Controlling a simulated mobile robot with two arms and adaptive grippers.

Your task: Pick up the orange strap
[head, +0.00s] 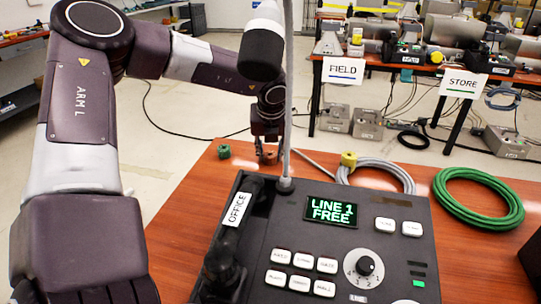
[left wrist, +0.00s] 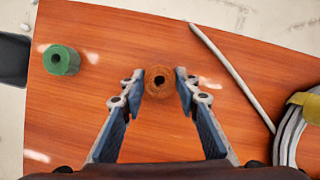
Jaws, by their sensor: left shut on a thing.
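The orange strap (left wrist: 159,81), a small rolled ring with a dark hole, is between the fingertips of my left gripper (left wrist: 160,86) at the far part of the wooden table. In the head view the strap (head: 270,156) is small and partly covered by the left gripper (head: 264,150), which reaches down from above. The left fingers are shut on the strap from both sides. Whether it touches the table or is slightly lifted, I cannot tell. My right gripper is in neither view.
A green roll (head: 224,151) stands left of the gripper. A grey cable coil (head: 395,166) with a yellow strap (head: 348,159) and a green cable coil (head: 478,198) lie to the right. The paging phone (head: 325,245) fills the front.

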